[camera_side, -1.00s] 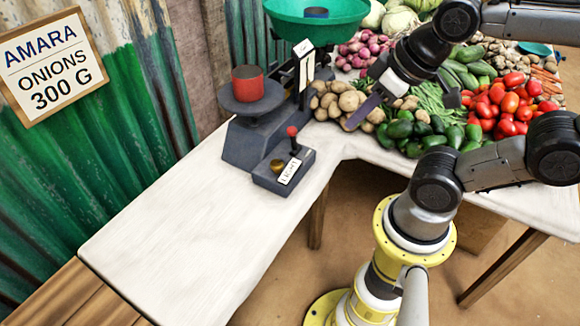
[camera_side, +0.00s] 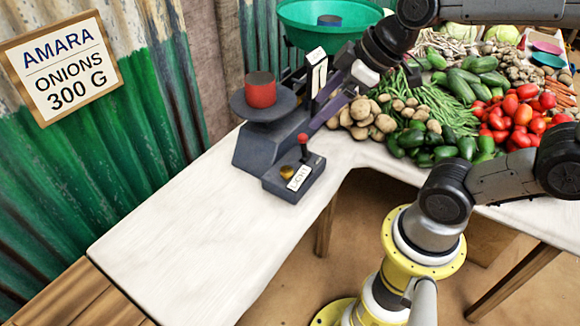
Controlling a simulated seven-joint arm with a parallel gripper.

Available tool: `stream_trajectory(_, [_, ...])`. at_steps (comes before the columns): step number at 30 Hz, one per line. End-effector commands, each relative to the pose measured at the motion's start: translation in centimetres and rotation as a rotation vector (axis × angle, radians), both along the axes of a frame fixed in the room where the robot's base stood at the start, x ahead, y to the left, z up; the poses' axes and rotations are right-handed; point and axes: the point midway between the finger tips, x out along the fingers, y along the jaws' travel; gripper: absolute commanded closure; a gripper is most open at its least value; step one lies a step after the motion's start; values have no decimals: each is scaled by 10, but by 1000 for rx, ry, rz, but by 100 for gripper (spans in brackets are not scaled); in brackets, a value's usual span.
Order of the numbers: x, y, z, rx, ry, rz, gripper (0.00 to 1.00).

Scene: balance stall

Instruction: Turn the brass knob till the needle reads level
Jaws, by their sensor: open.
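The brass knob (camera_side: 287,172) sits on the small dark box at the front of the grey balance (camera_side: 262,148). A red-topped lever (camera_side: 303,140) and a white label (camera_side: 298,178) are on the same box. The white needle panel (camera_side: 317,72) stands upright on the balance, seen at a slant; I cannot read the needle. A red weight (camera_side: 260,90) rests on the dark plate (camera_side: 243,106), and the green pan (camera_side: 298,24) is behind. My gripper (camera_side: 328,112) is open, above and behind the knob box, close to the balance's right side and apart from the knob.
Potatoes (camera_side: 365,120), green peppers (camera_side: 440,150) and tomatoes (camera_side: 520,115) lie right of the balance. The white counter (camera_side: 190,225) is clear at front left. A sign (camera_side: 62,65) reading "AMARA ONIONS 300 G" hangs on the green wall.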

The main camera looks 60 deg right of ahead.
Motion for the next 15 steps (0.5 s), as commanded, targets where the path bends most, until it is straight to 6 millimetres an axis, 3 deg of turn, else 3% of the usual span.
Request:
stream_trajectory(3, [37, -13, -21, -13, 19, 30, 24])
stream_trajectory(9, [82, -48, -79, -7, 75, 18, 24])
stream_trajectory(15, [87, -80, -141, 49, 167, -78, 24])
